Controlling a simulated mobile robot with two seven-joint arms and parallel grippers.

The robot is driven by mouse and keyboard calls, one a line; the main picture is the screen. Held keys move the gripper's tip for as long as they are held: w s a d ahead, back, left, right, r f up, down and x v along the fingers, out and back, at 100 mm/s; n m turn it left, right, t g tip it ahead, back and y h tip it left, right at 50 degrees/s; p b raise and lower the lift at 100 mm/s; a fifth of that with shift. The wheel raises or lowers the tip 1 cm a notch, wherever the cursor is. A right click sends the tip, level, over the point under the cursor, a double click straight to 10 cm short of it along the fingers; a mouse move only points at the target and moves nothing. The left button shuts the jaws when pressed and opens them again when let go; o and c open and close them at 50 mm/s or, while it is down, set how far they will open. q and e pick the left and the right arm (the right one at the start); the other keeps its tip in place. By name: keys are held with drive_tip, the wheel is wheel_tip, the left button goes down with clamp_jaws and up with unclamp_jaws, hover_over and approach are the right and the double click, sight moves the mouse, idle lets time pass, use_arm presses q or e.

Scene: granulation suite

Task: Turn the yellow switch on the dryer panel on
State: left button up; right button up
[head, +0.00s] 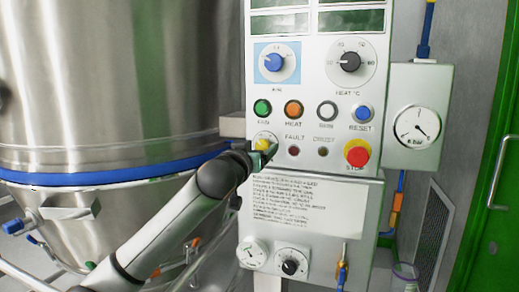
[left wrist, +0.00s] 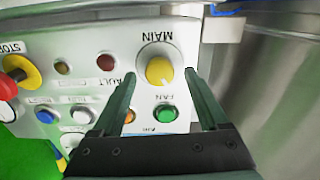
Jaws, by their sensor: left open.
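The dryer panel (head: 316,85) is a light grey box with screens, knobs and buttons. The yellow switch (head: 264,143) sits at its left side below the green FAN button (head: 262,107), partly hidden by my left gripper (head: 262,152). In the left wrist view the yellow switch (left wrist: 159,70) is a round knob on a white dial labelled MAIN. My left gripper (left wrist: 160,95) is open, with its two dark fingers on either side of the area just by the knob. Whether a finger touches the knob cannot be told. My right gripper is not in view.
A red stop button (head: 357,152) on yellow is at the panel's lower right. HEAT (head: 293,108) and RESET (head: 363,112) buttons are nearby. A steel vessel (head: 110,80) with a blue band stands left. A gauge box (head: 418,118) is right.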

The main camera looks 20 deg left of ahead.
use_arm(q)
drive_tip(key=shift+w, duration=0.35)
clamp_jaws()
idle(0.5)
